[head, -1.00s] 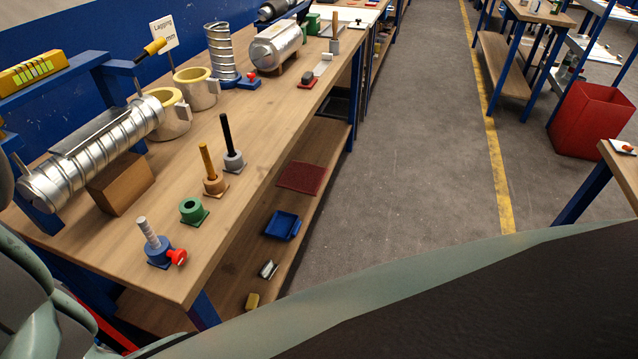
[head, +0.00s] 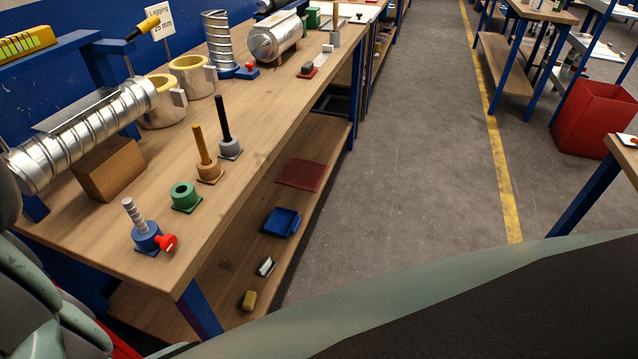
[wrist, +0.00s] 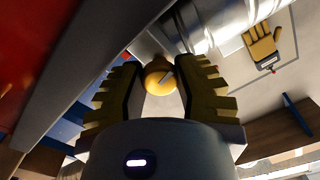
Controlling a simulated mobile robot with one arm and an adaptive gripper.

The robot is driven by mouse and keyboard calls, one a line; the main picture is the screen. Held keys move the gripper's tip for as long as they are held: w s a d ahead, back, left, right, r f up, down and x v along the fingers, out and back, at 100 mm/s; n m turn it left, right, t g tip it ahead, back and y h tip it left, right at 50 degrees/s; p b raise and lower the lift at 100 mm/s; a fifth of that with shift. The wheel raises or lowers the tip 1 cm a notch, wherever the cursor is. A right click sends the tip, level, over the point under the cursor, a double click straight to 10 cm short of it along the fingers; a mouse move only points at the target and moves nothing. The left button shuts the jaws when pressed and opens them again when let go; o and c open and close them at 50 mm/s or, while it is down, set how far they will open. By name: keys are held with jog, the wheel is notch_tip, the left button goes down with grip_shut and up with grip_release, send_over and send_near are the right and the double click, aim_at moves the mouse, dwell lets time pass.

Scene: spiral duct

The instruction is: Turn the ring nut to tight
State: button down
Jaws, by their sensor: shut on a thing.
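My gripper (wrist: 162,85) shows only in the wrist view, with its ridged yellow-and-dark fingers on both sides of a round yellow piece (wrist: 159,72). It is shut on this piece, which has a short grey mark on its face. I cannot tell whether it is the ring nut, and no ring nut is plainly recognisable elsewhere. Shiny metal ducting (wrist: 215,22) lies behind the fingers. In the head view, a ribbed spiral duct (head: 85,138) lies at the left of the bench, against a brown block (head: 108,168). My gripper is outside the head view.
The wooden bench (head: 215,215) carries a blue base with a red knob (head: 167,242), a green ring (head: 184,196), two upright-rod stands and cream-lined collars (head: 192,77). A yellow-handled tool (head: 143,28) stands at the back. The grey aisle floor (head: 400,150) is clear. A red bin (head: 595,118) stands right.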

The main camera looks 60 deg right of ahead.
jog(key=shift+r, duration=0.1)
jog(key=c, duration=0.6)
grip_release()
jog(key=v, duration=1.2)
